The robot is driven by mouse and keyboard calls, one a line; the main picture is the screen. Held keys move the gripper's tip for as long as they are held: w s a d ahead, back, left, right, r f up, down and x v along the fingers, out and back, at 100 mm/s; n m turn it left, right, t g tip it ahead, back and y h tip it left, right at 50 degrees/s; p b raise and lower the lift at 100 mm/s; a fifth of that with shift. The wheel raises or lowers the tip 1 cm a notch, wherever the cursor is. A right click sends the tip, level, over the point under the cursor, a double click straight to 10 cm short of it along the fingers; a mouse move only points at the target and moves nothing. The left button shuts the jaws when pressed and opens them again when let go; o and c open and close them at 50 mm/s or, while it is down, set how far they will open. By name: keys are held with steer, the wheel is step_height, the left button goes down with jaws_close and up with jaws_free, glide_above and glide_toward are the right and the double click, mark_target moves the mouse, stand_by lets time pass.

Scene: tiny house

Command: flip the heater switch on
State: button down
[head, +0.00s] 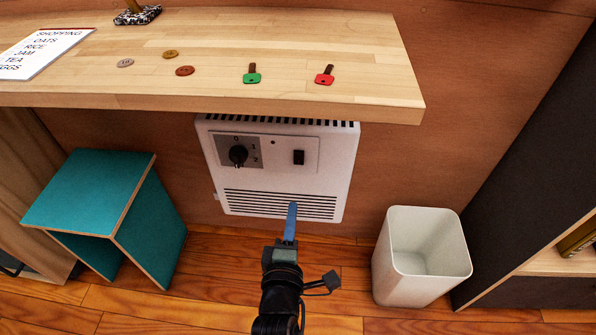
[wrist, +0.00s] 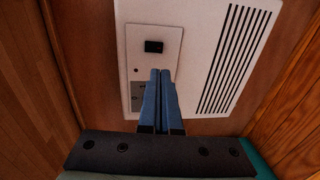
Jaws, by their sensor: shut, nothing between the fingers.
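The white heater (head: 281,165) is mounted on the wall under the wooden shelf. Its panel has a black knob (head: 238,154) on a grey dial at the left and a small black rocker switch (head: 299,157) at the right. The wrist view shows the switch (wrist: 154,46) just beyond my fingertips, with the dial partly hidden behind the fingers. My gripper (head: 292,205) has blue fingers, shut and empty, in front of the heater's lower grille. In the wrist view, its fingertips (wrist: 160,71) overlap the panel below the switch; contact cannot be told. The switch's position is too small to read.
The wooden shelf (head: 220,50) overhangs the heater, holding green and red keys, several buttons and a shopping list. A teal stool (head: 90,195) stands left, a white bin (head: 420,258) right. Floor between them is clear apart from my arm.

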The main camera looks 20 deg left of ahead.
mark_target(299, 163)
steer(key=b+x, duration=0.6)
steer(key=x, duration=0.6)
steer(key=shift+f+b, duration=0.2)
steer(key=shift+b, duration=0.1)
steer(key=shift+w+a+r, duration=0.1)
steer(key=shift+w+a, duration=0.1)
steer(key=shift+w, duration=0.35)
